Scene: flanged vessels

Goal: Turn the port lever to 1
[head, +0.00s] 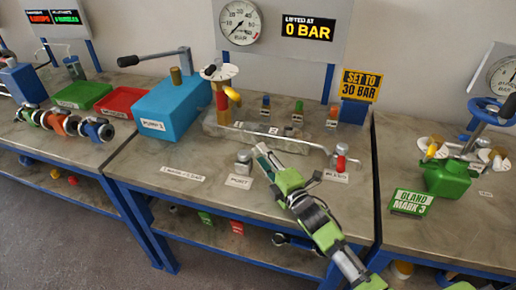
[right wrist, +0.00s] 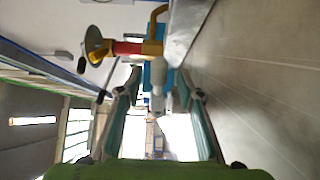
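The label that seems to read PORT (head: 238,181) lies on the middle bench. Just behind it stands a short grey metal fitting (head: 243,160), which I take for the port lever; its setting is too small to read. My right gripper (head: 262,152) reaches in from the lower right, its tips just right of this fitting. In the right wrist view the gripper (right wrist: 158,88) has its fingers apart. A pale grey piece (right wrist: 157,100) shows between them, perhaps the fitting; I cannot tell whether they touch it. My left gripper is not in view.
Behind stand a blue pump box (head: 165,110) and a red and yellow valve (head: 221,98). A thin pipe (head: 290,139) runs along the bench to a red-knobbed fitting (head: 341,162). The gauge (head: 240,23) and 0 BAR display (head: 307,29) are above. The bench's front left is mostly clear.

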